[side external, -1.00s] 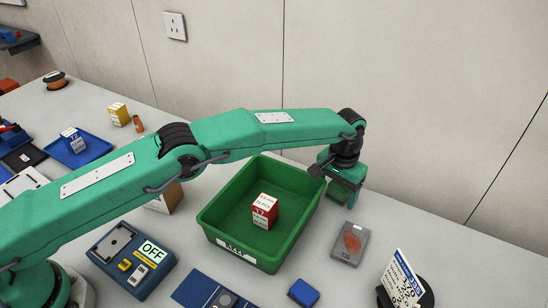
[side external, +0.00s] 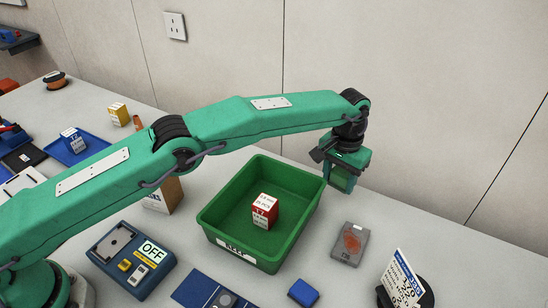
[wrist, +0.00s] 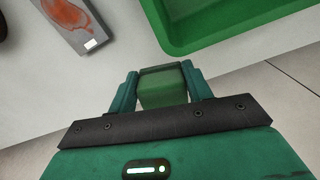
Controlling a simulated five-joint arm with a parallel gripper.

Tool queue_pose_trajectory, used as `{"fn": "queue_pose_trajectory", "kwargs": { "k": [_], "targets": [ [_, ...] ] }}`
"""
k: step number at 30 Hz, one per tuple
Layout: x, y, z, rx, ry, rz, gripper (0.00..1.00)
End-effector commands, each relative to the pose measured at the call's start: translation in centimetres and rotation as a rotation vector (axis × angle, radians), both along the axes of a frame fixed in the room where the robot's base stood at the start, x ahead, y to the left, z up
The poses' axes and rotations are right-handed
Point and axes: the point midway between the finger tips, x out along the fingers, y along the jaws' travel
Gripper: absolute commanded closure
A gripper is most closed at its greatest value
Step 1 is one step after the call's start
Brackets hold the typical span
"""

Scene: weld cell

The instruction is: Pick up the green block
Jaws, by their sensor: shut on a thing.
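My gripper (wrist: 162,88) is shut on the green block (wrist: 162,90), which sits between the two fingers in the wrist view. In the side view my gripper (side external: 342,178) is raised above the table, just right of the green bin and near the wall. The green block (side external: 341,180) shows low between the fingers there, partly hidden by them.
A green bin (side external: 211,226) with a red-and-white box (side external: 264,211) inside stands left of my gripper. A grey plate with a reddish patch (side external: 350,244) lies right of the bin. A blue block (side external: 303,292) and a card on a dark stand (side external: 403,282) are nearer the front.

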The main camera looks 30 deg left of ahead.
Motion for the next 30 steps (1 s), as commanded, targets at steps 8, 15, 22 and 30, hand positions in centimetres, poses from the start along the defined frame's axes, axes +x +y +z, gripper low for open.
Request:
{"fn": "queue_pose_trajectory", "kwargs": {
  "k": [8,15,22,30],
  "targets": [
    [0.1,0.0,4.0,-0.001,-0.002,0.0,0.73],
    [0.0,0.0,5.3,0.0,-0.001,0.0,0.73],
    [0.0,0.0,5.5,0.0,0.0,0.0,0.73],
    [0.0,0.0,5.5,0.0,0.0,0.0,0.73]
  ]
}}
